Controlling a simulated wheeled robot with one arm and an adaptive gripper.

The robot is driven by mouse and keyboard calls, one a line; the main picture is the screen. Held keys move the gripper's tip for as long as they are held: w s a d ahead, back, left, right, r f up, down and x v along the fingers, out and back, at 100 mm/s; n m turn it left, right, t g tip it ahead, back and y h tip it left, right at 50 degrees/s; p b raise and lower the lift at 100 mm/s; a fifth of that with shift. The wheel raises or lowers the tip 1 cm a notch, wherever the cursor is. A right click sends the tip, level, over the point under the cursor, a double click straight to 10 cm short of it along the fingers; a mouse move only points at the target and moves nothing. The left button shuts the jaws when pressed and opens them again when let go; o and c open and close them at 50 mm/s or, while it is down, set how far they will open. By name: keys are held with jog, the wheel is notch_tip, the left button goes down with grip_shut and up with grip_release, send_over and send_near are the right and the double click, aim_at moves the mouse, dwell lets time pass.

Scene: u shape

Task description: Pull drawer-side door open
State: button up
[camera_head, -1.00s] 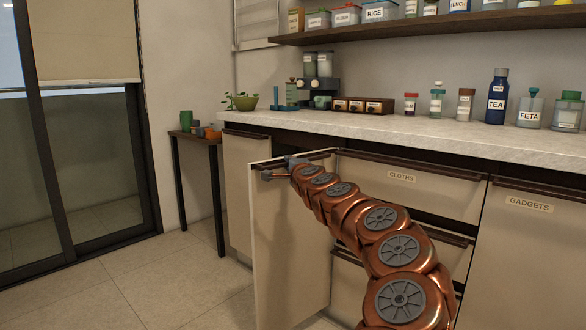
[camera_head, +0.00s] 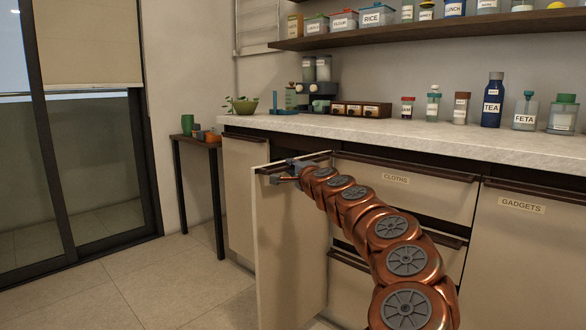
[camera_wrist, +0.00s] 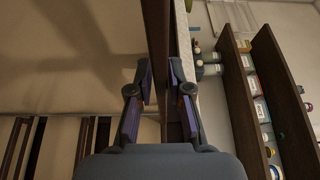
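The drawer-side door (camera_head: 285,245) is a beige cabinet door with a dark handle strip along its top. In the head view it stands swung out from the cabinet front, left of the drawers. My gripper (camera_head: 280,173) is at the top of this door, by its handle strip. In the wrist view my gripper (camera_wrist: 162,85) has one finger on each side of a dark brown bar (camera_wrist: 157,30), which looks like that strip. I cannot tell whether both fingers press on it. The inside of the cabinet behind the door is mostly hidden.
The drawer labelled CLOTHS (camera_head: 400,185) and the GADGETS front (camera_head: 520,250) are closed to the right. The pale counter (camera_head: 400,131) holds jars and bottles. A small side table (camera_head: 197,138) stands left. The tiled floor (camera_head: 170,280) at front left is clear.

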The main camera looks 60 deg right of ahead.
jog(key=o, duration=0.4)
jog(key=shift+c, duration=0.2)
jog(key=shift+s, duration=0.15)
jog(key=v, duration=0.7)
jog(key=shift+a, duration=0.2)
jog(key=shift+s, duration=0.15)
dwell(0.4)
